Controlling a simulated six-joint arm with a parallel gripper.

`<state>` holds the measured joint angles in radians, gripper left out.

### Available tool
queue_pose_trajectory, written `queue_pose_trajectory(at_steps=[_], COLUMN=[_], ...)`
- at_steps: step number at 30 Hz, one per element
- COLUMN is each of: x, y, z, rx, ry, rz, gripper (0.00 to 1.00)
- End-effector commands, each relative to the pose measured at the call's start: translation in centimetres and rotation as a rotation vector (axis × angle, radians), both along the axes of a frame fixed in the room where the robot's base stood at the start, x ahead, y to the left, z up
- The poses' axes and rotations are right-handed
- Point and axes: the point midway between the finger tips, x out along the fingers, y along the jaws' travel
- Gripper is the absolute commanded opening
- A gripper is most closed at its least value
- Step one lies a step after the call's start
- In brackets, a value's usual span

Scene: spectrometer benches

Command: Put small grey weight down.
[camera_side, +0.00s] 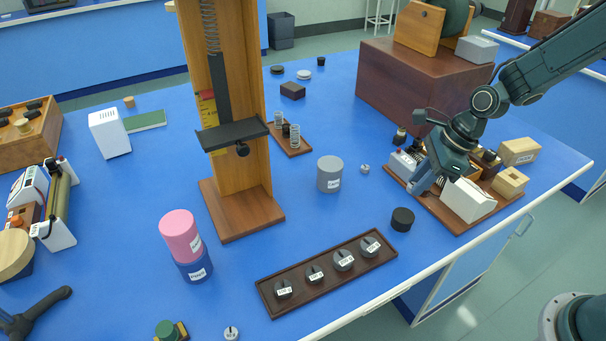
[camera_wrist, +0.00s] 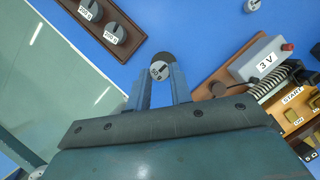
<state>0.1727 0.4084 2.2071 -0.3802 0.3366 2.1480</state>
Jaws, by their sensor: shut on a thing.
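The small grey weight (camera_wrist: 158,72) is between the fingertips of my gripper (camera_wrist: 159,80) in the wrist view. It is a small pale grey disc with a dark slot and a label too small to read. My gripper is shut on it, above the blue bench. In the side view my gripper (camera_side: 416,188) is over the left edge of the wooden circuit board, and I cannot make out the weight there. A black cylinder (camera_side: 402,220) stands on the bench close by; a dark round top (camera_wrist: 164,57) shows just beyond the weight in the wrist view.
A dark wooden tray (camera_side: 262,287) holds several slotted weights. A grey cylinder (camera_side: 330,175) and another small weight (camera_side: 365,169) stand behind. The circuit board (camera_side: 447,222) carries a white box (camera_side: 467,200) beside my gripper.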

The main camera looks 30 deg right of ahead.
Motion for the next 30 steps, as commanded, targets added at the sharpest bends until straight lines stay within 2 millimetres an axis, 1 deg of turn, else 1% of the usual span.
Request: queue_pose_trajectory(at_steps=[1, 3, 6, 10, 19, 30], x=[-0.1, -0.1, -0.1, 0.0, 0.0, -0.1], y=[0.0, 0.0, 0.0, 0.0, 0.0, 0.0], z=[-1.0, -2.0, -3.0, -3.7, -4.2, -7.3], rx=[0.001, 0.0, 0.0, 0.0, -0.001, 0.0], ry=[0.006, 0.005, 0.004, 0.002, 0.001, 0.003], rz=[0.0, 0.001, 0.0, -0.001, 0.0, 0.0], gripper=[0.0, 0.0, 0.0, 0.0, 0.0, 0.0])
